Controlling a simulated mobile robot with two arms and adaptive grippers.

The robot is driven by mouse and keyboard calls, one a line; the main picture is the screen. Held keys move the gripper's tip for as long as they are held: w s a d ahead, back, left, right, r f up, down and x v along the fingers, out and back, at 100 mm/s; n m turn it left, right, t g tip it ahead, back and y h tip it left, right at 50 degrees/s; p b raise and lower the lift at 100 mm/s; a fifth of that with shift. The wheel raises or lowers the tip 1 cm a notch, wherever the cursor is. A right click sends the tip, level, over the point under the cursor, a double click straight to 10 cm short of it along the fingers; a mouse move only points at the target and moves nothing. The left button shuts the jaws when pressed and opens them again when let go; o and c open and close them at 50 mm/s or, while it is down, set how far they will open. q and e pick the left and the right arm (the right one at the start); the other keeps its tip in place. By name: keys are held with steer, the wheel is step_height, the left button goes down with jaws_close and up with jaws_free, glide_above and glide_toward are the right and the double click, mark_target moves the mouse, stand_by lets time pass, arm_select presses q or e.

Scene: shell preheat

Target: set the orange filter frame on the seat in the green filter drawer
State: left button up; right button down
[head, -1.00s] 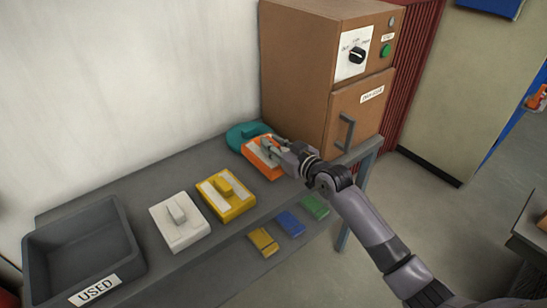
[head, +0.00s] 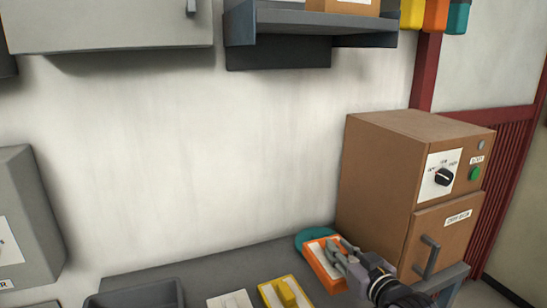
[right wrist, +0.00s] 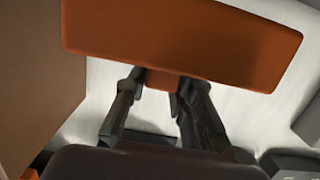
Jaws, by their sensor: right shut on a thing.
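The orange filter frame (head: 321,268) has a pale panel on top and is at the right end of the grey bench, just in front of a teal object. My right gripper (head: 345,262) is shut on it. In the right wrist view the orange frame (right wrist: 180,35) lies across the top, and its short grip (right wrist: 160,80) is between the fingers of my right gripper (right wrist: 157,92). Whether the frame touches the bench is unclear. The green filter drawer and its seat are not in view. My left gripper is not in view.
A brown cabinet (head: 390,170) with a knob, green button and handled door stands right of the frame. The teal object (head: 313,236) sits behind it. Yellow (head: 285,292) and white (head: 231,300) blocks and a dark bin (head: 135,297) line the bench. A shelf (head: 310,22) hangs above.

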steer(key=shift+m+h, duration=0.7)
steer(key=shift+h, duration=0.1)
steer(key=s+f, duration=0.1)
steer(key=s, duration=0.1)
steer(key=s+a+f, duration=0.1)
steer(key=s, duration=0.2)
steer(key=s+f, duration=0.1)
steer(key=s, duration=0.2)
steer(key=shift+s+a+f, duration=0.15)
steer(key=shift+f, duration=0.15)
steer(key=m+h, duration=0.2)
steer(key=h, duration=0.1)
glide_toward(339, 285)
steer(key=s+d+f, duration=0.3)
steer(key=s+f, duration=0.3)
steer(key=s, duration=0.2)
steer(key=shift+s+d+r+t, duration=0.1)
steer(key=shift+d+r+t, duration=0.1)
steer(key=shift+t, duration=0.2)
